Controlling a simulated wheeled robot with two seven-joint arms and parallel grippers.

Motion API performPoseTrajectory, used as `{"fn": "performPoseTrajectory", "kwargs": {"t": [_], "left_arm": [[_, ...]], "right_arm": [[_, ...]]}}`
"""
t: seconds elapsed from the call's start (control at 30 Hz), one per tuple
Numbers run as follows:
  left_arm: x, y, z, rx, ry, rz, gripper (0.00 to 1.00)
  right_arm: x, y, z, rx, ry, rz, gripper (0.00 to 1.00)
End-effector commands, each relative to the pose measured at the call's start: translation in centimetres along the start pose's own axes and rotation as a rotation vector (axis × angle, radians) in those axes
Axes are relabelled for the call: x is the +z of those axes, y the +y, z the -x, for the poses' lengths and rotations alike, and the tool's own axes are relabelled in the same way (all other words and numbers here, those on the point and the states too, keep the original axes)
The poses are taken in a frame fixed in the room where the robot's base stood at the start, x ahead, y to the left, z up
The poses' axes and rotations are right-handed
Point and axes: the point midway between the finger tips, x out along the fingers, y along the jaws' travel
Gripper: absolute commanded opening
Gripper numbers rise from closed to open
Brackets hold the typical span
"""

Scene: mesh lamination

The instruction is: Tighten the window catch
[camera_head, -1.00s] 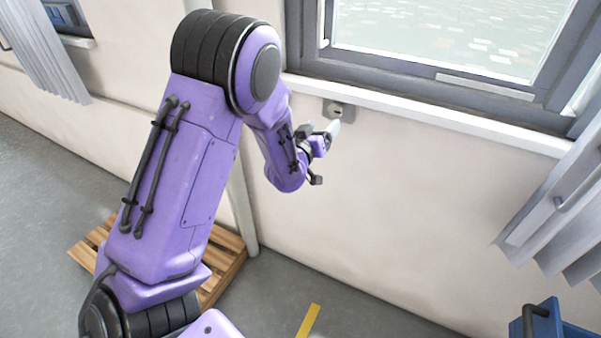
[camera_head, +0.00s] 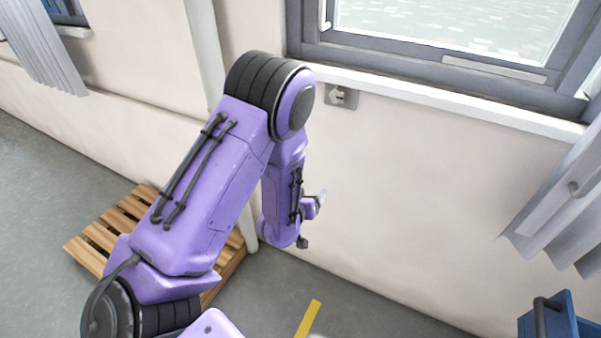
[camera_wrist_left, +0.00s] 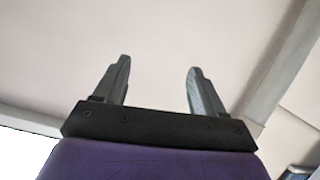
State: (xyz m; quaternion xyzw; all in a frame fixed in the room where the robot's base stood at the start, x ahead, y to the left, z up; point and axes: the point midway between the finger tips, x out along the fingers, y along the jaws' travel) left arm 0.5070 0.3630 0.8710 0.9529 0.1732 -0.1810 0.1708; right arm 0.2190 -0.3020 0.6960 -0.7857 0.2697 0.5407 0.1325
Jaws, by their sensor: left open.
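A small grey metal fitting (camera_head: 341,96), which looks like the window catch, sits on the wall just below the white window sill. Its paler middle part seems to point left; the detail is too small to read surely. My left gripper (camera_head: 318,198) is well below the fitting and a little left of it, near the wall and apart from it. In the left wrist view my left gripper (camera_wrist_left: 158,66) has its two fingers wide apart with nothing between them, and pale wall behind. The fitting is not clear in the wrist view. My right gripper is not in view.
The window sill (camera_head: 440,104) juts out above the fitting under the grey-framed window. A curtain (camera_head: 560,200) hangs at the right, above a blue bin (camera_head: 560,322). A wooden pallet (camera_head: 95,238) lies on the floor behind my left arm.

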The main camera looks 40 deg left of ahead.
Motion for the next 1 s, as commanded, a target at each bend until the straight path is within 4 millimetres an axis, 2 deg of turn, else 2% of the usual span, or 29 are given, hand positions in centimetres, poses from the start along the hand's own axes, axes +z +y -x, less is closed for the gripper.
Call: {"fn": "performPoseTrajectory", "kwargs": {"t": [0.03, 0.2, 0.4, 0.57, 1.0], "left_arm": [[1.4, -0.4, 0.1, -0.011, -0.021, -0.002, 0.7], [5.1, -1.6, 0.8, -0.046, -0.089, -0.009, 0.7], [7.8, -2.5, 1.5, -0.073, -0.141, -0.014, 0.7], [8.4, -2.7, 1.8, -0.081, -0.154, -0.015, 0.7], [8.4, -2.7, 1.8, -0.08, -0.154, -0.015, 0.7]], "right_arm": [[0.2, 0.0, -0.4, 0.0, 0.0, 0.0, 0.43], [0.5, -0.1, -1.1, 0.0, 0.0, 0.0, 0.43], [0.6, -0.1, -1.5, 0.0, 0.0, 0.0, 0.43], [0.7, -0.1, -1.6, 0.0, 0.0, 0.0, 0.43], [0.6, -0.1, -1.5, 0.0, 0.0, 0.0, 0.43]]}}
